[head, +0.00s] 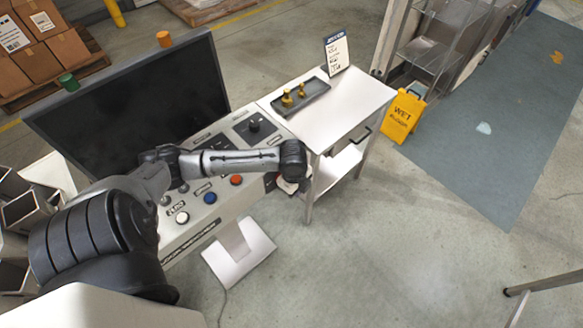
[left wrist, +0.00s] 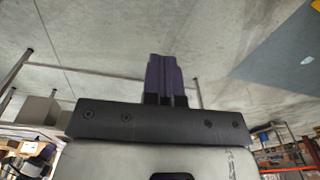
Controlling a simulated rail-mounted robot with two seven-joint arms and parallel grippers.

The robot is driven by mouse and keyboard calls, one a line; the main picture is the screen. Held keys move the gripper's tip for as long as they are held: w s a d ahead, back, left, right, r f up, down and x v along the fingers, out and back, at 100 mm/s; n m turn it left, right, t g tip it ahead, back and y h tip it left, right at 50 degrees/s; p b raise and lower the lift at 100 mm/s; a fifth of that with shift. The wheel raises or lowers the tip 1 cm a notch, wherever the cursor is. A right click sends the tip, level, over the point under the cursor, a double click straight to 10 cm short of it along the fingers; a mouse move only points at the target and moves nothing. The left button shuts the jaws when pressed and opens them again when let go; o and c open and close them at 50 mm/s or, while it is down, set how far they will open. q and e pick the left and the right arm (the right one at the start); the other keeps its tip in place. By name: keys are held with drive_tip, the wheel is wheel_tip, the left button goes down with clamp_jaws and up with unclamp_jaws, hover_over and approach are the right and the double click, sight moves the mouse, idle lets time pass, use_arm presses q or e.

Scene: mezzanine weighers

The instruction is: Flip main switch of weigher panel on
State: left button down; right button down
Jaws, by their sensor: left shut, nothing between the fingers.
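The weigher panel (head: 188,236) is a light grey sloped console below a dark monitor. A black knob (head: 254,126) sits on a dark plate at its upper right. Along its front are a white button (head: 182,217), a blue button (head: 210,198) and an orange-red button (head: 236,180). A dark part with some red (head: 270,181) shows at the panel's right end, partly hidden by my left arm; I cannot tell which control is the main switch. My left gripper (left wrist: 166,78) is shut and empty; in the head view its wrist hangs just off the panel's right end.
A white side table (head: 350,98) with a dark tray (head: 300,97) of brass weights and a sign (head: 337,54) stands right of the panel. A yellow wet-floor sign (head: 402,115) stands beyond it. The floor at front right is mostly clear.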

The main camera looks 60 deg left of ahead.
use_arm(q)
drive_tip(key=w+a+r+m+p, duration=0.1)
drive_tip(key=w+a+r, duration=0.2)
drive_tip(key=a+r, duration=0.5)
drive_tip(key=shift+w+a+g, duration=0.25)
drive_tip(key=shift+a+g, duration=0.05)
drive_tip(key=shift+a, duration=0.3)
drive_tip(key=shift+f, duration=0.15)
wheel_tip(320, 180, down, 14)
idle(0.3)
